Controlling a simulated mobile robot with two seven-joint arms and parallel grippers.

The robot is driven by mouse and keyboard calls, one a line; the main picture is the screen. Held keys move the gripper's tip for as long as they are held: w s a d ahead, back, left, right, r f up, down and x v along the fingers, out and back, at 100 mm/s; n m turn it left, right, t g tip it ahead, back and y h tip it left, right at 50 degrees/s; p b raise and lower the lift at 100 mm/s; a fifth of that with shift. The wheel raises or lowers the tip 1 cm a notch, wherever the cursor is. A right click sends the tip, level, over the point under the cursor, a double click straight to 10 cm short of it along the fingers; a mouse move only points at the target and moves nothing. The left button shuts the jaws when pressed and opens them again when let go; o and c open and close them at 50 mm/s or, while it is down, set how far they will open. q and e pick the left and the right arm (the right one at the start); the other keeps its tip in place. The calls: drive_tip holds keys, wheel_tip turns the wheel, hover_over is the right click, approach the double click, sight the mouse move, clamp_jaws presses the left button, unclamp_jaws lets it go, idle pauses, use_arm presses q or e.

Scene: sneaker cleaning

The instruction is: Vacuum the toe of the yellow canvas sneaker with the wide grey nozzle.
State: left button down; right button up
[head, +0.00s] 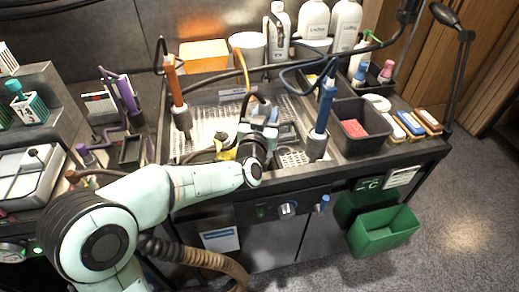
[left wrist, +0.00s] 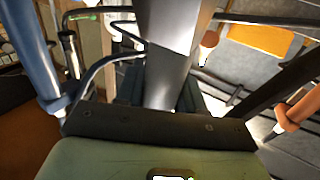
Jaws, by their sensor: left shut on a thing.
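My left gripper (head: 258,125) is over the perforated work tray, shut on a grey tool that appears to be the wide grey nozzle. In the left wrist view the nozzle (left wrist: 172,50) is a broad, smooth grey piece rising between the dark fingers (left wrist: 162,95). In the head view the gripper and wrist hide most of it. A small yellow patch (head: 226,155), likely the yellow canvas sneaker, shows just left of my wrist; the rest is hidden. I cannot tell whether the nozzle touches it. My right gripper is in neither view.
An orange-handled tool (head: 174,85) stands left of my gripper, and a blue-handled tool (head: 324,105) stands close on its right. A black bin (head: 345,138) and several brushes sit further right. White bottles (head: 313,20) line the back. A green bin (head: 384,232) hangs in front.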

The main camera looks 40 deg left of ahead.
use_arm(q)
drive_tip(key=shift+r, duration=0.3)
wheel_tip(320, 180, up, 8)
drive_tip(key=p, duration=0.7)
drive_tip(key=shift+r, duration=0.25)
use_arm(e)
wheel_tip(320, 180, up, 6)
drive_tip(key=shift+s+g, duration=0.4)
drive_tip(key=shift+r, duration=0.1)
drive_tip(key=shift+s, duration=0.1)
